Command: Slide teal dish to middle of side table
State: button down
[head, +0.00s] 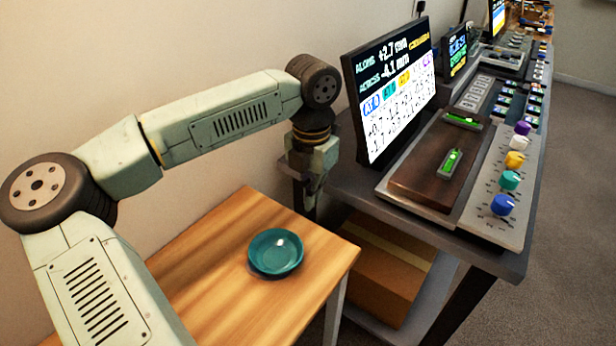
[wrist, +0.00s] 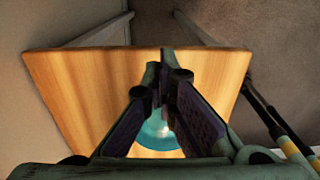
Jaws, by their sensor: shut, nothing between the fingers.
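The teal dish (head: 276,252) is a shallow round bowl, empty, resting upright on the wooden side table (head: 215,285). In the head view it sits toward the table's right end. My gripper (head: 310,205) is shut and empty, pointing down near the table's back right corner, behind and to the right of the dish. In the wrist view my gripper's fingers (wrist: 165,65) cover the middle of the teal dish (wrist: 157,130); parts of it show between and beside them. The side table (wrist: 75,90) spreads around it. I cannot tell whether the fingertips touch anything.
A grey console desk (head: 480,262) stands right of the table with a screen (head: 390,85), a dark wooden board (head: 435,160) and several coloured knobs (head: 510,180). A cardboard box (head: 385,265) is beneath it. The wall runs behind the table. Bare tabletop lies left of the dish.

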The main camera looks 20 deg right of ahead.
aim_at(299, 233)
notch_tip(299, 233, down, 4)
jog(key=shift+r+p, duration=0.2)
jog(key=shift+p, duration=0.2)
jog(key=s+a, duration=0.1)
jog(key=a+p, duration=0.1)
jog(key=shift+s+a, duration=0.4)
jog(key=shift+s+a+f+p, duration=0.2)
jog(key=shift+a+p, duration=0.1)
jog(key=shift+p, duration=0.05)
